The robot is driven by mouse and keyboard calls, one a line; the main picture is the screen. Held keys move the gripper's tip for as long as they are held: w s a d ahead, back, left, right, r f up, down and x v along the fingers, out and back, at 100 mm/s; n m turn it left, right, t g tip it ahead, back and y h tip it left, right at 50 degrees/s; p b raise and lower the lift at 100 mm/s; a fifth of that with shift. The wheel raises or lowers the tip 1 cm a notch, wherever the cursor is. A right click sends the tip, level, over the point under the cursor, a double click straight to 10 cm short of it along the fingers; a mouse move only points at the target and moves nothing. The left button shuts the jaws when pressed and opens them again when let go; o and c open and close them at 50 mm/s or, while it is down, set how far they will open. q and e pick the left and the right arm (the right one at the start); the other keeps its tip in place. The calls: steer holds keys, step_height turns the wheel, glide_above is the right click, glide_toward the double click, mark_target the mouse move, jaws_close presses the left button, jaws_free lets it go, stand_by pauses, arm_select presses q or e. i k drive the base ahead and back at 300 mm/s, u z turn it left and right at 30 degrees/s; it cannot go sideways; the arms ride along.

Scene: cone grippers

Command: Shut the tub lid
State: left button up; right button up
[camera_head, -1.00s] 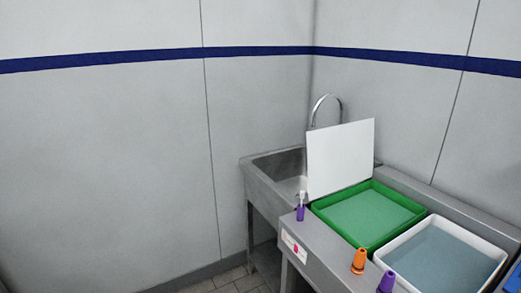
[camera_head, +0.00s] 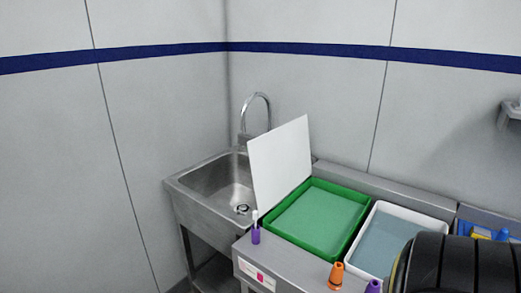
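The green tub (camera_head: 346,245) sits on the steel counter, right of the sink. It looks open, with a pale green inside. A flat white panel (camera_head: 280,163), which looks like the lid, stands up at the tub's left edge, leaning slightly. I cannot tell from here how it joins the tub. Neither of my gripper's fingers shows in this view.
A white tub (camera_head: 412,216) with a grey-blue inside stands right of the green one, its right part hidden. On the counter (camera_head: 275,262) are a purple bottle (camera_head: 255,234), an orange cone-shaped one (camera_head: 336,275) and another purple one (camera_head: 373,287). The sink (camera_head: 222,190) has a tall curved tap (camera_head: 269,110).

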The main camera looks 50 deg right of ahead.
mark_target(280, 161)
steer(key=i, duration=2.4)
steer(key=z, duration=3.95)
steer(key=i, duration=0.75)
steer(key=u, duration=0.15)
